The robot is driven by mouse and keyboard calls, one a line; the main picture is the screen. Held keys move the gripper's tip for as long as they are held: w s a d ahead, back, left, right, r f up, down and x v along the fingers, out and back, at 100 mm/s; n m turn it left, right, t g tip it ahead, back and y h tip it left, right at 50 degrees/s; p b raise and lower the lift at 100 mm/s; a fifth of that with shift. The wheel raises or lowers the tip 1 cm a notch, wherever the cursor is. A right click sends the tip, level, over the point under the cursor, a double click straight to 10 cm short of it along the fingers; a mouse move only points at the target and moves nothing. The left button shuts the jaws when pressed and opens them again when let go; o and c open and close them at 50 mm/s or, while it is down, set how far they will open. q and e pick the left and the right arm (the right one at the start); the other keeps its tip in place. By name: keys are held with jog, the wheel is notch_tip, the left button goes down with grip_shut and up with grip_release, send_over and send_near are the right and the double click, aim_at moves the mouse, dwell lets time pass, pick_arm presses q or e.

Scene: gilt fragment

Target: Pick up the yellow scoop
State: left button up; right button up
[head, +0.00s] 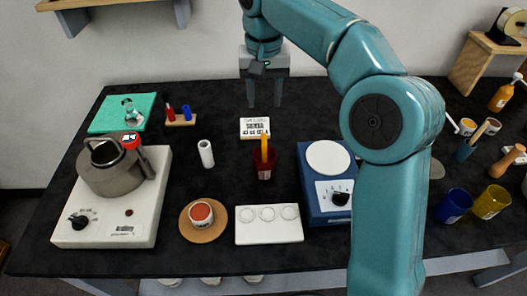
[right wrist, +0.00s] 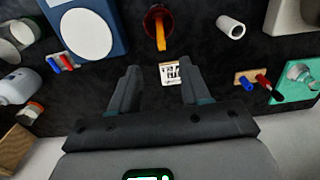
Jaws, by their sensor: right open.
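The yellow scoop (head: 264,146) stands in a dark red cup (head: 264,168) near the middle of the table. Only its upper part shows; the lower end is hidden in the cup. In the right wrist view the scoop (right wrist: 160,36) shows in the red cup (right wrist: 150,20) at the top, beyond my fingertips. My right gripper (head: 264,102) points down, open and empty, behind and above the cup. In the right wrist view its fingers (right wrist: 161,78) are spread apart, with a small printed card (right wrist: 170,73) visible between them. My left gripper is not in view.
The printed card (head: 255,128) lies behind the cup. A blue scale (head: 312,180) is to its right and a white three-ring plate (head: 270,233) in front. A white cylinder (head: 206,154) and a hot plate with a kettle (head: 115,172) are to the left.

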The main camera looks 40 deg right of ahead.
jog(key=b, duration=0.2)
send_over(264, 148)
notch_tip(264, 148, down, 8)
jog(key=shift+w+d+f, duration=0.1)
jog(key=shift+d, duration=0.05)
jog(key=shift+s+f, duration=0.25)
jog(key=shift+f, duration=0.65)
jog(key=f, duration=0.4)
jog(key=shift+w, duration=0.2)
jog(key=shift+s+f, duration=0.1)
jog(key=shift+f, duration=0.15)
grip_shut()
